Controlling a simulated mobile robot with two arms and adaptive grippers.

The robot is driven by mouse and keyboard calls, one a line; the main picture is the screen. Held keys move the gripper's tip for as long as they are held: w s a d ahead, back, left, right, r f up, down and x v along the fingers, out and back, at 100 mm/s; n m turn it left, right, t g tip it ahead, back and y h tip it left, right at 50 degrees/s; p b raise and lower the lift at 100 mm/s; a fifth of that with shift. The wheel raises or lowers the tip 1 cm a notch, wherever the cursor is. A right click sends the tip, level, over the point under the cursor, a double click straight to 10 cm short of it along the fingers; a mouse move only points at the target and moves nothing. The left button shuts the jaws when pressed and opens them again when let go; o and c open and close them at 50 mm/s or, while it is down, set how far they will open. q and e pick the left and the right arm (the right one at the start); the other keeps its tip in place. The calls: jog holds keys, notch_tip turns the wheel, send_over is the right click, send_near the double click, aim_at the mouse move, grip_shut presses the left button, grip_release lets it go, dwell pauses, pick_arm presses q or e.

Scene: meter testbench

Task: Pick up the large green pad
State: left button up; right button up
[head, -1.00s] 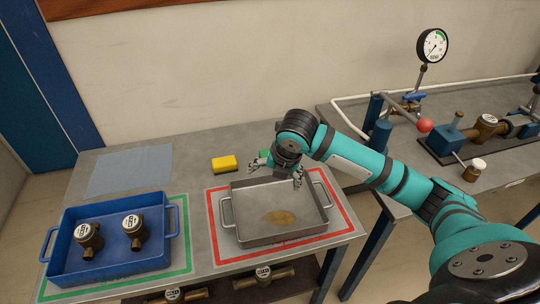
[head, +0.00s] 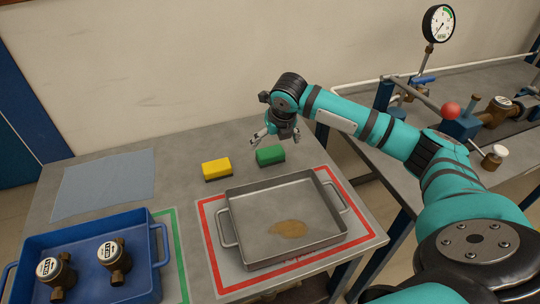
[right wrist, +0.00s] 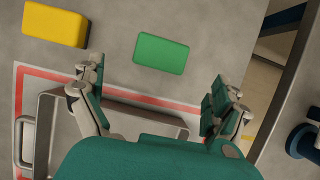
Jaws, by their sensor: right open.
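The green pad (head: 270,155) lies flat on the grey table, behind the metal tray and to the right of a yellow pad (head: 217,168). In the right wrist view the green pad (right wrist: 161,53) shows whole, ahead of and between the two fingers. My right gripper (head: 276,136) is open and empty, above and near the green pad, pointing down. Its two spread fingers also show in the right wrist view (right wrist: 160,98). I cannot tell its exact height over the pad. My left gripper is not in view.
A metal tray (head: 228,217) with a brown stain stands inside a red outline. A blue tray (head: 150,255) holding brass meters is at the left. A blue cloth (head: 103,184) lies at the back left. A second bench with a gauge (head: 438,23) stands at the right.

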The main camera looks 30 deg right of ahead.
aim_at(271, 152)
jog(key=x, duration=0.3)
jog(key=shift+w+f, duration=0.1)
jog(key=shift+w, duration=0.05)
jog(key=shift+w+f, duration=0.15)
jog(key=shift+f, duration=0.4)
jog(key=shift+w+f, duration=0.1)
jog(key=shift+f, duration=0.15)
jog(key=x, duration=0.3)
jog(key=shift+w+d+f+p, duration=0.15)
jog(key=shift+d+f+p, duration=0.05)
jog(key=shift+f+p, duration=0.15)
jog(key=shift+w+d+f, duration=0.1)
jog(key=shift+w+f, duration=0.05)
jog(key=shift+f, duration=0.25)
jog(key=c, duration=0.9)
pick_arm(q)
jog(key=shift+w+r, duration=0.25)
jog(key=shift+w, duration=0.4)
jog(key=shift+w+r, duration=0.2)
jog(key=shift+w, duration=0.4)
pick_arm(e)
jog(key=shift+c, duration=0.7)
